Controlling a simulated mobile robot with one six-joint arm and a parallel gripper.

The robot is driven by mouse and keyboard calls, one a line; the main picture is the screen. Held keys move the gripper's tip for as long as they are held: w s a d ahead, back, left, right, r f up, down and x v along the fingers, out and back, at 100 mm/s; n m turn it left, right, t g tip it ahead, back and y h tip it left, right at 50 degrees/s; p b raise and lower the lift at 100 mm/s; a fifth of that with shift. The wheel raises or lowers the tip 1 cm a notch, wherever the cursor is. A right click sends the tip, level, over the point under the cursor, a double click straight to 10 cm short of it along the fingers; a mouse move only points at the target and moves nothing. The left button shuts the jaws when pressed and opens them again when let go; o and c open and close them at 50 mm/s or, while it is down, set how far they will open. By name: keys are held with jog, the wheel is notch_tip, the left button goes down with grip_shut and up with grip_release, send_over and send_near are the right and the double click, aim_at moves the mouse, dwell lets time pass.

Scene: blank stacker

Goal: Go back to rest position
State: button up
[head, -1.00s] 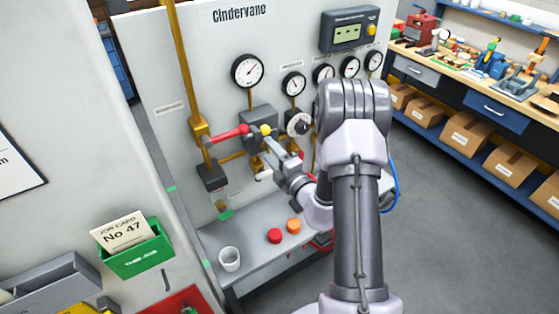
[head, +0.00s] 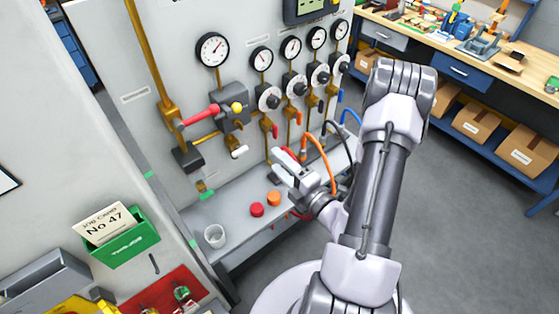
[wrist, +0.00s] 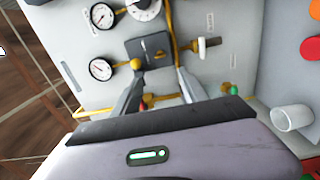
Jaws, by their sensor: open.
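My gripper (head: 283,167) is in front of the gauge panel (head: 262,20) in the head view, above the panel's grey shelf (head: 228,213). Its jaws are open with nothing between them. In the wrist view my gripper (wrist: 158,82) points at the panel, its two fingers apart. A red-handled lever with a yellow knob (head: 237,107) on the grey valve block is left of the gripper, apart from it. Part of the panel behind my arm is hidden.
A white cup (head: 215,236), a red button (head: 257,210) and an orange button (head: 274,198) are on the shelf. Orange and dark hoses (head: 322,152) hang close to my gripper. A workbench (head: 462,72) with boxes stands at the right. Open grey floor (head: 475,225) lies between.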

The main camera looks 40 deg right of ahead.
jog(key=s+a+r+n+g+y+b, duration=0.2)
jog(key=a+n+g+y+b, duration=0.4)
jog(key=a+n, duration=0.6)
jog(key=s+a+r+n+g+y+b, duration=0.2)
jog(key=a+r+n+g+y, duration=0.15)
jog(key=a+n+y, duration=0.6)
jog(key=s+a+f+n+g+h+b, duration=0.3)
jog(key=s+n+g, duration=0.15)
jog(key=n, duration=0.35)
jog(key=s+a+f+n+g+h+b, duration=0.2)
jog(key=s+a+f+n+g+h, duration=0.15)
jog(key=s+n, duration=0.3)
jog(key=w+d+r+n+t+h+b, duration=0.1)
jog(key=d+n+t+h+b, duration=0.4)
jog(key=n, duration=0.8)
jog(key=d+h, duration=0.2)
jog(key=shift+w+n+h, duration=0.2)
jog(key=shift+n+h, duration=0.1)
